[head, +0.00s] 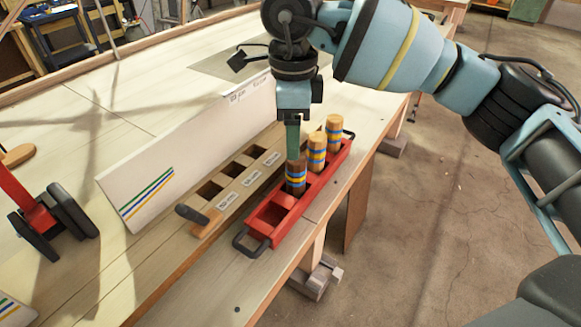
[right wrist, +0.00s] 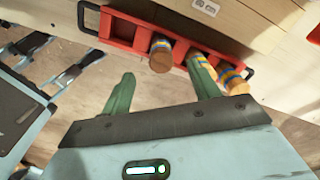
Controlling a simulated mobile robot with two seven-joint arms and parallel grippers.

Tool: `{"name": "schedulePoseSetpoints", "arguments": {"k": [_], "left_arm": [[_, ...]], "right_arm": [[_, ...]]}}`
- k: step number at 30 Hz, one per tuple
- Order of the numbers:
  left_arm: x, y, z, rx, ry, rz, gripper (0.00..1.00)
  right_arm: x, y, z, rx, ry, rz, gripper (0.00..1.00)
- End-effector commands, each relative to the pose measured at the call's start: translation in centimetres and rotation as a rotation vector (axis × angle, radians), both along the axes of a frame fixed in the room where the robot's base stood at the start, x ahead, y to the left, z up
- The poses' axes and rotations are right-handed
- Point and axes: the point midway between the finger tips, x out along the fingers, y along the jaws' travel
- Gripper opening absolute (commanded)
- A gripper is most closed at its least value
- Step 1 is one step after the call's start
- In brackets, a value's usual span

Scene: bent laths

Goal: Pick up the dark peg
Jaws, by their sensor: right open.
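The dark peg (head: 296,181), brown with blue and yellow bands, stands upright in the red tray (head: 300,207), beside an empty compartment at the near end. Two lighter banded pegs, a middle one (head: 316,148) and a far one (head: 333,130), stand behind it. My right gripper (head: 293,154) points down at the dark peg's top. In the right wrist view its green fingers (right wrist: 162,66) are open, and the dark peg (right wrist: 160,56) appears between their tips, not gripped. The right finger partly covers the middle peg. My left gripper does not show.
A wooden rack (head: 241,188) with slots and labels lies left of the tray, with a long white panel (head: 195,150) behind it. A red-and-black tool (head: 45,218) stands at the left. The table's edge runs close along the tray's right side.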

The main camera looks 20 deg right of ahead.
Motion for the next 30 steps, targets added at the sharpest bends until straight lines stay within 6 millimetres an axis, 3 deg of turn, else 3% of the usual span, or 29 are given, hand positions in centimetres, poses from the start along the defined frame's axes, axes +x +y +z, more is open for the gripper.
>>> {"name": "schedulePoseSetpoints", "arguments": {"k": [6,16,24,30], "left_arm": [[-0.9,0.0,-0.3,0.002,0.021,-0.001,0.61],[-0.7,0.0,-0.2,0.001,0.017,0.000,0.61],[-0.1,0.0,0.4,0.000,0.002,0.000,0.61],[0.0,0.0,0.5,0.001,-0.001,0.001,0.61]], "right_arm": [[0.0,0.0,-1.2,0.000,0.003,0.000,0.61],[0.0,-0.1,-2.9,0.001,0.002,0.000,0.61],[0.3,-0.8,-6.4,0.001,0.002,0.000,0.61],[0.3,-0.8,-7.8,0.003,0.001,-0.001,0.61]]}}
